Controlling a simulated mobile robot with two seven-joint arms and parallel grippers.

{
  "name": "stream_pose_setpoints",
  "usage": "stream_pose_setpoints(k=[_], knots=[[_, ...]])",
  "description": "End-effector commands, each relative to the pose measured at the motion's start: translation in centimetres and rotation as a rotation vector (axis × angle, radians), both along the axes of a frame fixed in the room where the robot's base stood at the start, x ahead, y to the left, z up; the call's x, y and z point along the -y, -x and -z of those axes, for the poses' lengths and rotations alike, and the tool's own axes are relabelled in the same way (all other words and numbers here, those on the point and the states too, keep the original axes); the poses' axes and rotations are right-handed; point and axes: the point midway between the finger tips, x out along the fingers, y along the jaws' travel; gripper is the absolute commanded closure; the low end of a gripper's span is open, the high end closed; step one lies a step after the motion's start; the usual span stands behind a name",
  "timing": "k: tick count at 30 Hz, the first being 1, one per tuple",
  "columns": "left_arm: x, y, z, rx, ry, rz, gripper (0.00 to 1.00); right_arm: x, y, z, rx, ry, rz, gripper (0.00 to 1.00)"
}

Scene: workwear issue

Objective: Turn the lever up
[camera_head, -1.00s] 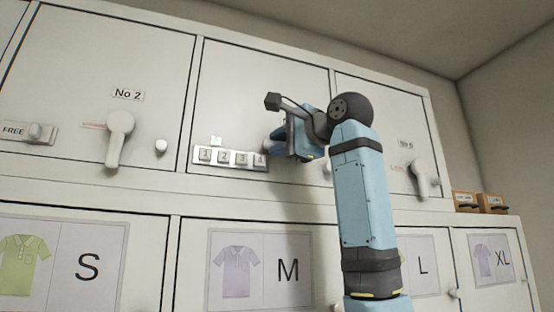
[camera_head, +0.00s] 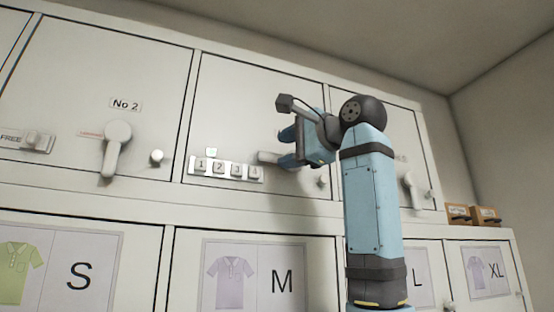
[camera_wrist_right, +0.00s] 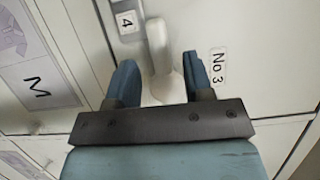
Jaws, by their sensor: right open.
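A pale grey lever (camera_head: 267,157) on the No 3 locker door points left, about level, just right of the numbered keypad. In the right wrist view the lever (camera_wrist_right: 157,45) runs from its round hub between my fingers toward the top. My right gripper (camera_head: 284,147) is open, with one finger above the lever and one below. In the wrist view gaps show between the lever and both fingers. The hub is partly hidden by my gripper in the head view. My left gripper is not in view.
The keypad (camera_head: 226,169) sits close left of the lever. A small round knob (camera_head: 322,182) is at the door's lower right. Levers on the No 2 door (camera_head: 116,148) and the right-hand door (camera_head: 413,188) hang down.

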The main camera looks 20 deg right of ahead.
Motion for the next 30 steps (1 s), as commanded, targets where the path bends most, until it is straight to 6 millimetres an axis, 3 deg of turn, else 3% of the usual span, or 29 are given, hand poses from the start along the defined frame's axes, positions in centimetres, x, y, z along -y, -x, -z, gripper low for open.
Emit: stream_pose_setpoints(k=[6, 12, 18, 30], knots=[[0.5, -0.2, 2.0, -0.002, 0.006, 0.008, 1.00, 2.2, 4.8, 0.3, 0.005, -0.002, 0.001, 0.53], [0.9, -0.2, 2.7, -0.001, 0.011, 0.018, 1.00, 3.6, 7.9, 0.2, 0.003, -0.001, -0.001, 0.53], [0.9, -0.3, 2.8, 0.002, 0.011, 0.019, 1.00, 4.1, 9.1, 0.1, 0.002, -0.001, 0.000, 0.53], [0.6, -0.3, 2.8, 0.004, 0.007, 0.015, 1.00, 4.2, 9.1, 0.0, 0.001, 0.000, 0.000, 0.53]])
